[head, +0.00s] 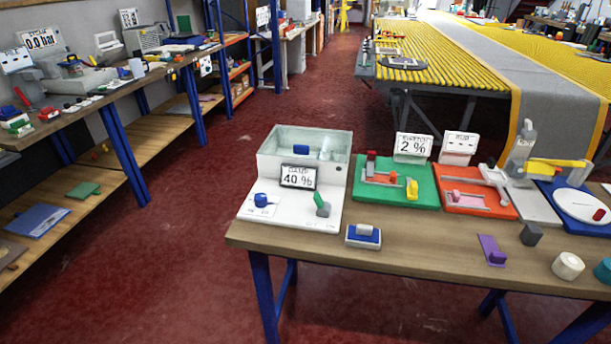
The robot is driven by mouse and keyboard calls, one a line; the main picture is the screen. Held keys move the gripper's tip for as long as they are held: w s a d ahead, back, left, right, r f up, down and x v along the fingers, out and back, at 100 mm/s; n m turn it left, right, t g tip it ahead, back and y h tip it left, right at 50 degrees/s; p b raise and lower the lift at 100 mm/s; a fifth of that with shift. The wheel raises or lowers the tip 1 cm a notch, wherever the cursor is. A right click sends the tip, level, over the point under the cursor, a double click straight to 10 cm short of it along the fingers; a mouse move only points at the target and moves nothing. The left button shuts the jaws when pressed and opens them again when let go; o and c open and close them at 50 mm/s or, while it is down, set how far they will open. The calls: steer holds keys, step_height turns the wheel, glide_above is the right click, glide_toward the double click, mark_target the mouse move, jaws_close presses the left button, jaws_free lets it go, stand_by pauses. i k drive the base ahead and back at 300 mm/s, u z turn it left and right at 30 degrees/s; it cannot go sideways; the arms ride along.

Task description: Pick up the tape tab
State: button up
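I cannot tell for certain which object is the tape tab. A small purple piece with a raised block (492,250) lies near the front of the wooden bench. A blue-and-white block (363,235) lies to its left, just in front of the white station. A small dark grey block (531,233) sits right of the purple piece. A cream roll (567,265) and a teal roll (604,270) stand at the bench's right front. My gripper does not show in this view.
The wooden bench (420,265) holds a white station with a clear box and a "40 %" sign (298,176), a green board (405,198), an orange board (450,208) and a blue board with a white disc (582,207). Red floor (190,270) is open left of it.

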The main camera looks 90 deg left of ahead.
mark_target(391, 178)
steer(key=u, duration=2.7)
steer(key=i, duration=1.65)
